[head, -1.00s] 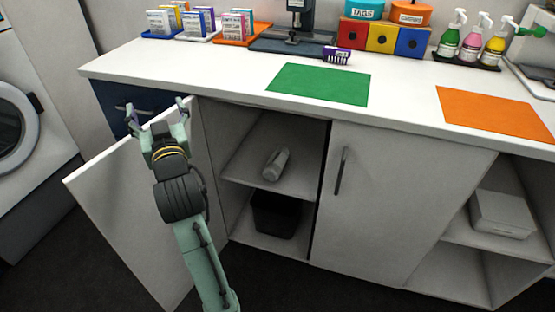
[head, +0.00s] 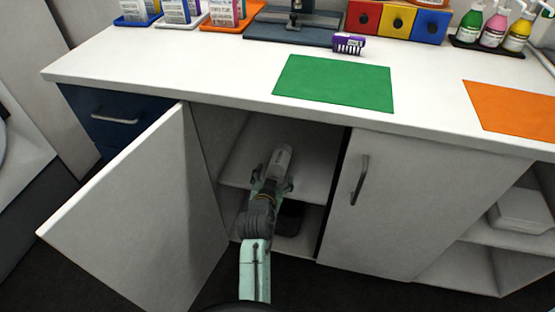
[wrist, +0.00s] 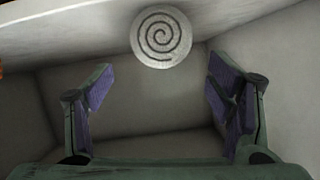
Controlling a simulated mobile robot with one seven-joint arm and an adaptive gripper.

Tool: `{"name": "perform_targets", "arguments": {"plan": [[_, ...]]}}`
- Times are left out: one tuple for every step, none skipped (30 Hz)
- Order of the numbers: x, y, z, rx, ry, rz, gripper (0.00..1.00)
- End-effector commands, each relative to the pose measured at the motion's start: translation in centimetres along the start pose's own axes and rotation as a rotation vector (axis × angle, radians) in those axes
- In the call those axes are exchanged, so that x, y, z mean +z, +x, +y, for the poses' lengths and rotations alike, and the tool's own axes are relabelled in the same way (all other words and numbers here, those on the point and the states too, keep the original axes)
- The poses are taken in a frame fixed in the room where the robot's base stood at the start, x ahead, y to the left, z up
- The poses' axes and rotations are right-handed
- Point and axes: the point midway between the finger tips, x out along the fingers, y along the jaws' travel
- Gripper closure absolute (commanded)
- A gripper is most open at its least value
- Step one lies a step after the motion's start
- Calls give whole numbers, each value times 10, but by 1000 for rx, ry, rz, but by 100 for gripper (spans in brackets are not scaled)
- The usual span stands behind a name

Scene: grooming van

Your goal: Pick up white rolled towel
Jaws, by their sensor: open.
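The white rolled towel (head: 281,159) lies on the upper shelf inside the open cabinet, its long side running into the cabinet. In the wrist view its round end with a dark spiral (wrist: 161,37) faces me, at the top between the fingers and beyond them. My gripper (head: 272,180) is at the near end of the towel in the head view. In the wrist view my gripper (wrist: 160,92) is open, with nothing between its purple-padded fingers. Whether a fingertip touches the towel cannot be told.
The left cabinet door (head: 150,215) stands open; the right door (head: 365,205) is shut. A dark bin (head: 289,218) on the lower shelf is partly hidden by my arm. The counter edge runs above the opening. A green mat (head: 335,83) lies on the counter.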

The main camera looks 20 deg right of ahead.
Motion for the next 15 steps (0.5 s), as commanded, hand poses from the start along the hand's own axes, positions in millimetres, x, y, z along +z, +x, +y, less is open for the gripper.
{"name": "perform_targets", "arguments": {"plan": [[-1, 8, 0, 1, -1, 0, 26], [-1, 12, 0, 0, 0, 1, 26], [-1, 17, 0, 0, -1, 1, 26], [-1, 20, 0, -1, -1, 1, 26], [-1, 22, -1, -1, -1, 1, 26], [-1, 24, -1, -1, -1, 1, 26], [-1, 26, -1, -1, -1, 1, 26], [0, 28, -1, -1, -1, 0, 26], [0, 32, -1, -1, -2, -1, 26], [0, 35, -1, 0, -2, 0, 26], [0, 40, -1, 0, -2, 1, 26], [0, 46, 0, 1, -2, 0, 26], [2, 51, -1, 0, -2, -1, 26], [2, 56, -1, 0, -2, 0, 26], [2, 62, -1, -1, -3, 1, 26]]}}
